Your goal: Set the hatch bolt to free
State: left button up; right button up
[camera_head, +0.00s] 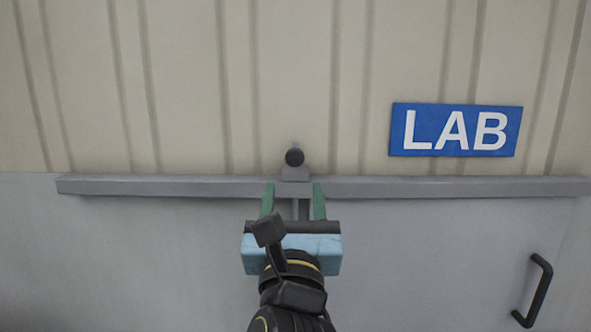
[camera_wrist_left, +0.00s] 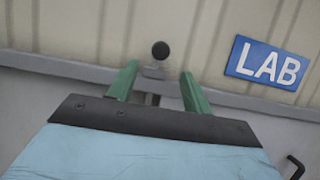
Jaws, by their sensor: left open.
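The hatch bolt shows as a dark round knob (camera_head: 294,157) on a grey bracket at the top rail of the grey hatch (camera_head: 430,250). It also shows in the left wrist view (camera_wrist_left: 161,50). A narrow upright grey bar runs below the bracket, between my fingers. My left gripper (camera_head: 292,190) has green fingers and is open, with its fingertips just below the knob, one on each side of the bracket's line. Nothing is between the fingertips except the view of the bar and rail behind. I cannot tell whether the fingers touch the rail. My right gripper is not in view.
A grey rail (camera_head: 130,186) runs across the hatch's top edge. A blue LAB sign (camera_head: 455,130) is on the beige ribbed wall (camera_head: 190,80) to the upper right. A black handle (camera_head: 535,290) sticks out at the lower right. The wall around the knob is clear.

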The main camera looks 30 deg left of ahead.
aim_at(295, 161)
pick_arm(q)
jog(key=x, duration=1)
jog(key=shift+s+r+p, duration=0.1)
jog(key=shift+r+p, duration=0.05)
jog(key=shift+p, duration=0.25)
jog(key=shift+w+a+r, duration=0.1)
jog(key=shift+w+a, duration=0.15)
jog(key=shift+w, duration=0.25)
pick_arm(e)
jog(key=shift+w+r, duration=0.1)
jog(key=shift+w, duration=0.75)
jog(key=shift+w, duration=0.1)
pick_arm(q)
jog(key=shift+c, duration=0.8)
grip_shut()
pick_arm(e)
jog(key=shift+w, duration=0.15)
